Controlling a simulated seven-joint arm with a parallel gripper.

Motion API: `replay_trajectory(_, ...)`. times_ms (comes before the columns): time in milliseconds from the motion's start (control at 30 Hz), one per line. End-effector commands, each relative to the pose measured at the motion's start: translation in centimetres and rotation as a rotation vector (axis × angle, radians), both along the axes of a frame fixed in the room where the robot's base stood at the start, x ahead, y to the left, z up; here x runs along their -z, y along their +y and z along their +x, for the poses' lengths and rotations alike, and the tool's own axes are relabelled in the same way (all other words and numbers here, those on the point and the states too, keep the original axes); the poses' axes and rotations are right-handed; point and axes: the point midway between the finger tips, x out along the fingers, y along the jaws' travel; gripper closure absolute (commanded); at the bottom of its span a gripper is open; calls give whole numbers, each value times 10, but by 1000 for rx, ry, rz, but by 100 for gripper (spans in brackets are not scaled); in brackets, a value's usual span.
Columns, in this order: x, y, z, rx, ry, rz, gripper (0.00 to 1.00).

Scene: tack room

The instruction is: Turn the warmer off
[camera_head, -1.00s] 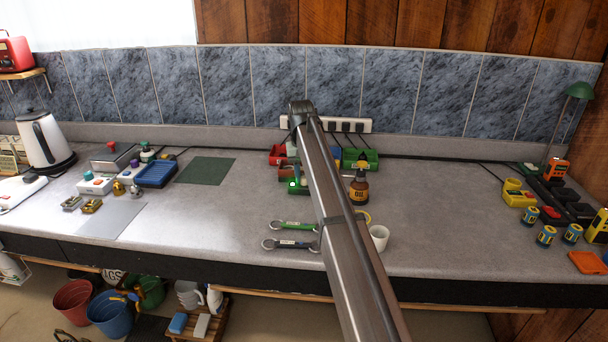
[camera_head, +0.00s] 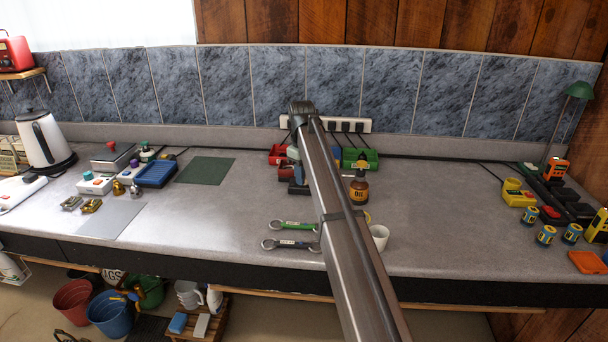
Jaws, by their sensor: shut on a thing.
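My arm (camera_head: 345,235) runs up from the bottom edge to its bent joint in front of the wall sockets, and hides part of the bench behind it. My gripper and its fingertips are hidden behind the arm. A small dark block (camera_head: 299,188) shows just left of the arm, on or just above the bench; I cannot tell what it is. No thing can be clearly told as the warmer. At the left stand a white box with a teal knob (camera_head: 94,184) and a pale box with a purple knob (camera_head: 131,184).
A red bin (camera_head: 278,154) and a green bin (camera_head: 362,160) stand by the wall, with an amber bottle (camera_head: 359,187) in front. Spanners (camera_head: 292,226) and a white mug (camera_head: 379,238) lie nearer. A kettle (camera_head: 45,142) stands far left.

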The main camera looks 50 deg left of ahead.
Motion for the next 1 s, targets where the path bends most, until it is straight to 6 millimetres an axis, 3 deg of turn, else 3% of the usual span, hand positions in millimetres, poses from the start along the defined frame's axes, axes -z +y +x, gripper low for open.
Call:
replay_trajectory(567, 0, 0, 0, -30, -1, 0, 100)
replay_trajectory(600, 0, 0, 0, -30, -1, 0, 66)
replay_trajectory(833, 0, 0, 0, -29, 0, 1, 44)
replay_trajectory(1000, 0, 0, 0, -29, 0, 0, 44)
